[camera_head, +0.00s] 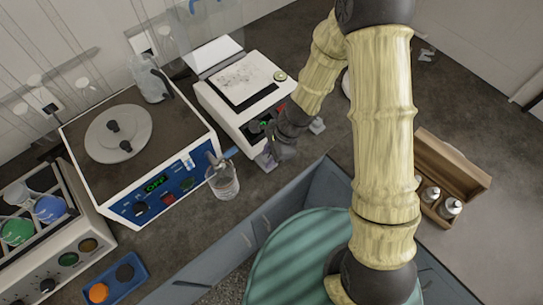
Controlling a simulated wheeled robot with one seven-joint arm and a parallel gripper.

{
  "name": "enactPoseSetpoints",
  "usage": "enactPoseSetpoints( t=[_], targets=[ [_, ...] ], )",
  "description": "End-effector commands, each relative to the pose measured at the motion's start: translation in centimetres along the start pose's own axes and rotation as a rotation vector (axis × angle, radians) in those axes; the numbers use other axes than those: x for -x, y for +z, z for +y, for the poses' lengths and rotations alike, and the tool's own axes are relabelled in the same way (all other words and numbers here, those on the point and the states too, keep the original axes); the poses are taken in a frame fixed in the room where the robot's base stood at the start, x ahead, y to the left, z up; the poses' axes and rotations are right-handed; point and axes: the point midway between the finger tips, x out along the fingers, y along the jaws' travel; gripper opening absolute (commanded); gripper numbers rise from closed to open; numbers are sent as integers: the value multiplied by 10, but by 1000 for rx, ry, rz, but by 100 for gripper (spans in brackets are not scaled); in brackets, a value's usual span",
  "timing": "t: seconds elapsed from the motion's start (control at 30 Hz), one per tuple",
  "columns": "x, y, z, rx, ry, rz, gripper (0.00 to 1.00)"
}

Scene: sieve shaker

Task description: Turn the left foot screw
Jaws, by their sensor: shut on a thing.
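The white balance-like instrument (222,113) stands on the dark bench with its lid raised and a speckled plate on top. My gripper (267,160) is down at its front left corner, low by the bench top. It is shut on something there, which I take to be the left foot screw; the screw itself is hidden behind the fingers. A small pale grey piece (317,125), perhaps the right foot, shows at the front right corner. My wrist covers part of the front panel and its green display.
Drawer fronts (225,262) lie below the bench edge. A wooden box (456,170) holds small metal weights at right.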

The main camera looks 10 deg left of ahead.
Motion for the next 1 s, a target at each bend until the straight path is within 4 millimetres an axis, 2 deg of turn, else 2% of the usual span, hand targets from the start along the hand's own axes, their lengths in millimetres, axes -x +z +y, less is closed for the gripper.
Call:
enactPoseSetpoints(
  t=[0.33,0.37,0.47,0.8,1.0],
  targets=[
    [1,-1,-1,-4,-5,2,8],
    [1,-1,-1,-4,-5,2,32],
    [1,-1,-1,-4,-4,1,52],
    [2,0,0,-2,-2,0,52],
    [23,1,-1,0,-5,1,52]
  ],
)
